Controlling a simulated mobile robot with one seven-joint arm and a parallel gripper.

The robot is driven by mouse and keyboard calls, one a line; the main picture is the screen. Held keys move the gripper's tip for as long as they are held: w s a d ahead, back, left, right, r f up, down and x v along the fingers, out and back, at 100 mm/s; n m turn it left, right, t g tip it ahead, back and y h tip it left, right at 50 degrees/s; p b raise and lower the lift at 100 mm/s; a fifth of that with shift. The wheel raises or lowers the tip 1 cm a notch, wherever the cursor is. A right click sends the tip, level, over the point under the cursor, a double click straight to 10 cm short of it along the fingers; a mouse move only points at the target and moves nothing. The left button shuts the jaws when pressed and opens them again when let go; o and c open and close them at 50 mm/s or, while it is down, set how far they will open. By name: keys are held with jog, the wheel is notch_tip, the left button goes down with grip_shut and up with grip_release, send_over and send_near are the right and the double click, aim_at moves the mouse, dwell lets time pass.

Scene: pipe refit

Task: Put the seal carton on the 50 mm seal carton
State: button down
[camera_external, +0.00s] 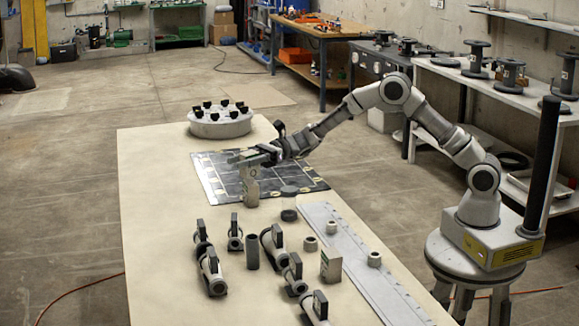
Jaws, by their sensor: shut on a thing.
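My gripper (254,157) is shut on a small pale grey-beige carton (250,172) with a round mark on its face, above the near edge of the dark mat. A similar pale block (251,194) shows directly below it; they look in line, and I cannot tell whether they touch or are one piece. Another upright carton (331,265) with a greenish mark stands at the right front of the table, apart from my gripper. The print is too small to tell which is the 50 mm seal carton.
A dark gridded mat (215,178) lies on the table (150,215). A round grey flange with black knobs (220,122) stands behind. Several valve fittings (272,245), a dark cylinder (252,252) and small rings (310,243) stand in front. A long grey rail (350,250) runs along the right.

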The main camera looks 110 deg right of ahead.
jog(key=shift+f, duration=0.4)
jog(key=shift+f+b, duration=0.35)
jog(key=shift+f, duration=0.25)
jog(key=shift+c, duration=2.2)
grip_release()
jog(key=shift+r, duration=0.1)
jog(key=r+p+v, duration=0.1)
jog(key=p+v, duration=0.1)
jog(key=v, duration=1)
jog(key=shift+p, duration=0.35)
